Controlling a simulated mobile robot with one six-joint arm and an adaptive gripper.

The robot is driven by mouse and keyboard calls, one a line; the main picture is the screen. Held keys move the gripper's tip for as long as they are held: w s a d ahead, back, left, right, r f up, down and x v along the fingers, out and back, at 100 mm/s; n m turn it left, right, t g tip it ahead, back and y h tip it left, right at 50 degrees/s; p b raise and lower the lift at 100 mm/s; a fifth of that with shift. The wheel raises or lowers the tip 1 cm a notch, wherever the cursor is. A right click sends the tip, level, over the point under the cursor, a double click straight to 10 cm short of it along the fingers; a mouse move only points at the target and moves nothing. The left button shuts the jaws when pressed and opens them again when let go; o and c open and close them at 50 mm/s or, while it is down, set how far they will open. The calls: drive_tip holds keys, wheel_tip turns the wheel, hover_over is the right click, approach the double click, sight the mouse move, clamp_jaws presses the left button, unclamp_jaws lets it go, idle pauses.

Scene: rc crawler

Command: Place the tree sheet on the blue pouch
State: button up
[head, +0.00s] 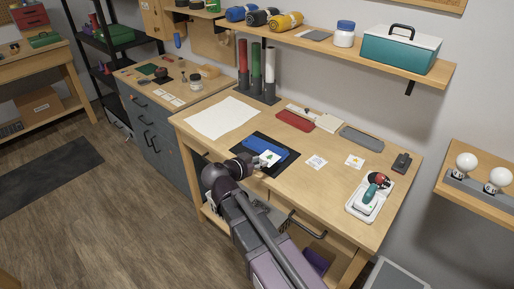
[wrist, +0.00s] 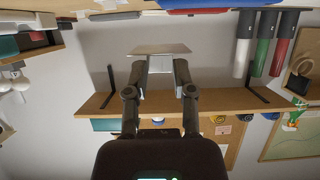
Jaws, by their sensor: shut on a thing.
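The tree sheet (head: 270,158) is a small white card with a green tree print. My gripper (head: 258,163) is shut on its edge. In the wrist view, which is upside down, my fingertips (wrist: 160,64) pinch the sheet (wrist: 160,48), seen nearly edge-on and roughly level. The blue pouch (head: 280,153) lies on a black mat (head: 246,144) on the workbench. In the head view the sheet overlaps the pouch. In the wrist view a blue edge (wrist: 190,4), likely the pouch, shows apart from the sheet, with a gap between them.
Two other small cards, one with dark print (head: 316,162) and one with an orange mark (head: 354,162), lie to the right on the workbench (head: 300,184). A white paper (head: 222,118) lies left of the mat. Red, green and white tubes (head: 256,70) stand behind. A white tray (head: 362,210) sits front right.

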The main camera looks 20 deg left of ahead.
drive_tip(key=w+a, duration=0.1)
drive_tip(key=w, duration=0.2)
drive_tip(key=w+a, duration=0.1)
drive_tip(key=w, duration=0.3)
drive_tip(key=w+a+f+b, duration=0.1)
drive_tip(key=w+a, duration=0.1)
drive_tip(key=w, duration=0.1)
drive_tip(key=shift+w+a, duration=0.1)
drive_tip(key=shift+w, duration=0.2)
drive_tip(key=shift+w+a+f, duration=0.1)
drive_tip(key=shift+w+a, duration=0.15)
drive_tip(key=shift+w, duration=0.25)
drive_tip(key=shift+w+f+b, duration=0.15)
drive_tip(key=shift+f+b, duration=0.15)
drive_tip(key=shift+b, duration=0.05)
drive_tip(key=shift+f+b, duration=1.45)
drive_tip(key=shift+f, duration=0.15)
drive_tip(key=o, duration=0.7)
drive_tip(key=shift+o, duration=0.2)
